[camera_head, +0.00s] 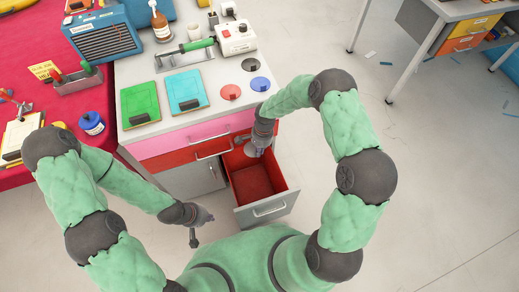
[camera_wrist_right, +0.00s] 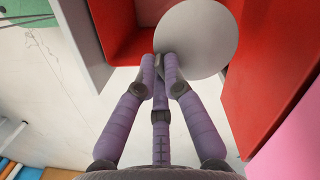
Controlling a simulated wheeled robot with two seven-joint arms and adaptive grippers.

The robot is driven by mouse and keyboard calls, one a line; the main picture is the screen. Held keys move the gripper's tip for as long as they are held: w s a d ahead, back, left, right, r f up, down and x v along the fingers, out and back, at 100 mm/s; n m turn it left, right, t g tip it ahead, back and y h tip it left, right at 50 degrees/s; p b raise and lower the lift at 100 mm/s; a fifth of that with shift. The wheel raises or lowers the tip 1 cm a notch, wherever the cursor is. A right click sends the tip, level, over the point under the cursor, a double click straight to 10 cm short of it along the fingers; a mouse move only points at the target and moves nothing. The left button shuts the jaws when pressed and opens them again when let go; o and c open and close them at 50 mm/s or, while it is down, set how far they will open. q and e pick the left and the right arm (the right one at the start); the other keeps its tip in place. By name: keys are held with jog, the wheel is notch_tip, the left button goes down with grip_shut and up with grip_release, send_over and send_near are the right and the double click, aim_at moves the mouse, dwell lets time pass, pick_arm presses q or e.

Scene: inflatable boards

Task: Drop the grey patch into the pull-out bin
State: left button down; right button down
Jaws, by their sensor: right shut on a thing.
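The grey patch (camera_wrist_right: 197,40) is a flat, pale round disc. In the right wrist view my right gripper (camera_wrist_right: 165,68) is shut on its near edge. The pull-out bin (camera_head: 268,210) stands open from the cabinet, with a grey front, a handle and a red, empty-looking inside. In the head view my right gripper (camera_head: 254,148) is over the back part of the bin, and the patch (camera_head: 251,151) shows only as a small pale shape there. The bin's red inside (camera_wrist_right: 124,38) lies behind the patch in the wrist view. My left gripper (camera_head: 197,226) hangs left of the bin, its fingers unclear.
The cabinet top (camera_head: 205,113) holds a green board (camera_head: 140,103), a blue board (camera_head: 186,90), and red (camera_head: 231,92) and blue (camera_head: 260,84) round patches. A red-covered table (camera_head: 62,185) is left; open floor is right.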

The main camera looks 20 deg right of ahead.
jog(key=shift+f+b, duration=0.85)
jog(key=shift+f, duration=0.95)
jog(key=c, duration=1.3)
grip_release()
jog(key=shift+o, duration=0.2)
jog(key=shift+r, duration=0.1)
notch_tip(320, 180, up, 12)
jog(key=d, duration=0.1)
jog(key=shift+w+d, duration=0.25)
jog(key=shift+w, duration=0.15)
